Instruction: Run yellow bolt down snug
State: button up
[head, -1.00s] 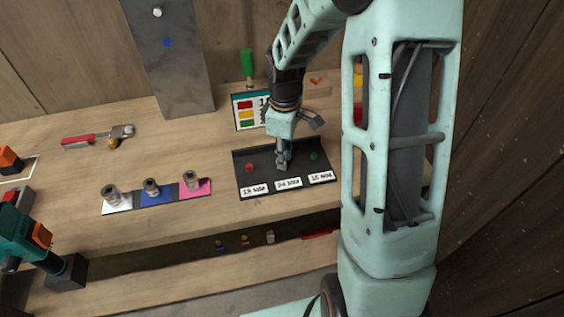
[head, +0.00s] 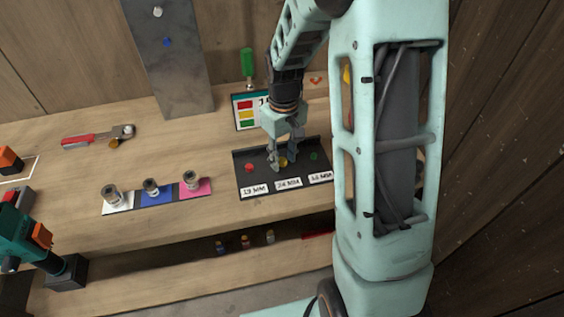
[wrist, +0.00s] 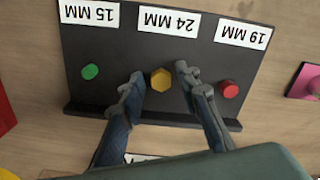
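The yellow bolt (wrist: 160,79) has a hex head and stands in the middle of a black tray (wrist: 107,56), by the 24 MM label (wrist: 168,21). In the head view the yellow bolt (head: 283,161) shows between my fingers. My gripper (wrist: 159,84) is open, with one finger on each side of the bolt and a gap visible on both sides. My gripper (head: 281,166) also shows in the head view, low over the tray. A red bolt (wrist: 229,89) stands by the 19 MM label and a green bolt (wrist: 90,71) by the 15 MM label.
Three sockets stand on coloured pads left of the tray, on white, blue (head: 152,187) and pink. A ratchet with a red handle (head: 77,141) lies farther left. A teal power tool (head: 25,238) is at the lower left. A colour chart (head: 243,110) stands behind the tray.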

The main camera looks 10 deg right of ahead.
aim_at(283, 162)
notch_tip(283, 162, up, 7)
jog(key=p, duration=0.5)
